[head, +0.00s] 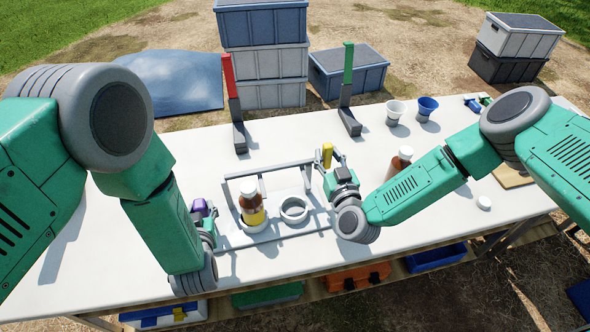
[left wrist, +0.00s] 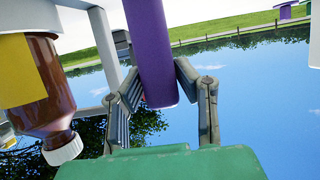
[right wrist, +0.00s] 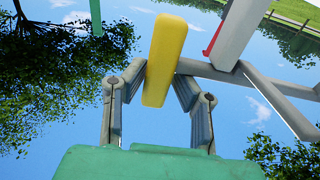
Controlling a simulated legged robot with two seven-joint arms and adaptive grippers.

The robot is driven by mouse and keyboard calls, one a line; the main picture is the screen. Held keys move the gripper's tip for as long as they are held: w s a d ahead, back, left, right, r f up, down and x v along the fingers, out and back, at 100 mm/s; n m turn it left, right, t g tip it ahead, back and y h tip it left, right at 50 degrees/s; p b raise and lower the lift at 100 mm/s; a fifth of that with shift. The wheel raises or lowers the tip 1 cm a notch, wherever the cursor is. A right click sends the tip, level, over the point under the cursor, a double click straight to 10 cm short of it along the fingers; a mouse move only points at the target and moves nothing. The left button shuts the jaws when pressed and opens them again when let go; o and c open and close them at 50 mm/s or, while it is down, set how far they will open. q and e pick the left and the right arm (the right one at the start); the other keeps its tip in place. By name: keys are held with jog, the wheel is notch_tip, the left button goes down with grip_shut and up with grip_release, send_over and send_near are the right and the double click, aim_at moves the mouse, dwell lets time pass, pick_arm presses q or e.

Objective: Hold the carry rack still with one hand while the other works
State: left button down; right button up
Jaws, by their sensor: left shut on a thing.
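The grey carry rack (head: 270,169) stands on the white table with ring-shaped holders. A brown bottle (head: 251,203) with a yellow label and white cap stands upright in its left ring; the right ring (head: 293,210) is empty. My left gripper (left wrist: 158,88) is shut on a purple grip (left wrist: 152,45) at the rack's left side; this grip also shows in the head view (head: 199,205). My right gripper (right wrist: 153,92) is open around a yellow grip (right wrist: 165,55) at the rack's far right, with gaps beside it. How the grips join the rack is unclear.
A second brown bottle (head: 398,164) stands partly behind my right forearm. A red-handled tool (head: 234,105) and a green-handled tool (head: 347,90) stand at the table's back edge. White (head: 395,111) and blue (head: 427,108) cups are back right. The table's left side is clear.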

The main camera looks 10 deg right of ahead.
jog(key=shift+c, duration=1.3)
pick_arm(q)
jog(key=shift+a, duration=0.1)
pick_arm(e)
jog(key=shift+w+d, duration=0.1)
jog(key=shift+d, duration=1.3)
jog(key=o, duration=1)
jog(key=s, duration=1.2)
jog(key=shift+d, duration=0.25)
jog(key=shift+f, duration=0.1)
pick_arm(q)
jog(key=c, duration=1.1)
grip_release()
jog(key=shift+c, duration=0.2)
